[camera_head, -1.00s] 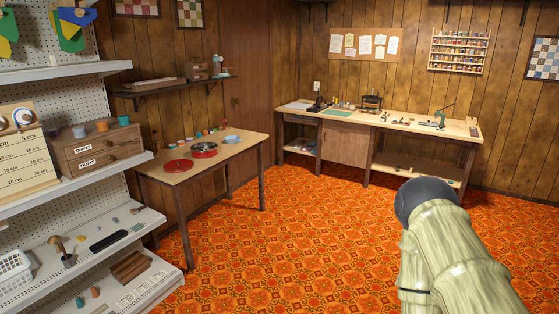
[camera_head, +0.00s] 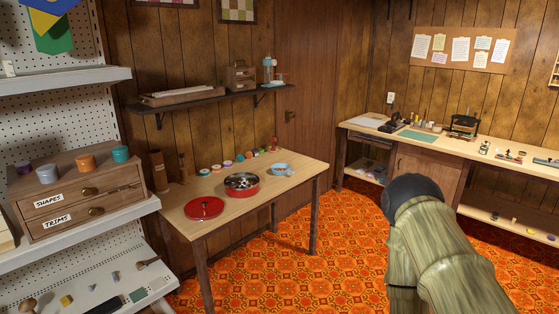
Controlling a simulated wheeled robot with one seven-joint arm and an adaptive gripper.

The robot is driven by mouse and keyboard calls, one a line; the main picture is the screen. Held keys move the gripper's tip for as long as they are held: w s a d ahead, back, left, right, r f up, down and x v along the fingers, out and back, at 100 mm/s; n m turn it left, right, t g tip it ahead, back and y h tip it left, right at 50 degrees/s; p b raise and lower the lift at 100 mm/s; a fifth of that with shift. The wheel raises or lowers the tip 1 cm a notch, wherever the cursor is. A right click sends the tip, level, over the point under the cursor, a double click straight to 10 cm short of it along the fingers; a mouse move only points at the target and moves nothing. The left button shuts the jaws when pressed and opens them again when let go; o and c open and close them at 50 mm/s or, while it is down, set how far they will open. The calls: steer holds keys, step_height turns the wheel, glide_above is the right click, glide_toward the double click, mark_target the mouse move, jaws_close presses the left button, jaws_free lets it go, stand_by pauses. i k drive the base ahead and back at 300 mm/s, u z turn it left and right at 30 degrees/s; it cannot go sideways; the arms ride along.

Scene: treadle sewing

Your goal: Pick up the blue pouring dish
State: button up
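The blue pouring dish (camera_head: 281,169) sits on the wooden table (camera_head: 292,190), toward its right end. My gripper is not in view.
A red lid (camera_head: 204,208) lies at the table's front left. Several small colored spools (camera_head: 228,164) line the table's back edge. A shelf unit (camera_head: 100,218) stands close on the left. A workbench (camera_head: 478,153) runs along the right. Orange patterned floor (camera_head: 345,250) is open before the table.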

mark_target(285, 166)
steer(key=u, duration=0.2)
steer(key=i, duration=2.1)
steer(key=u, duration=0.1)
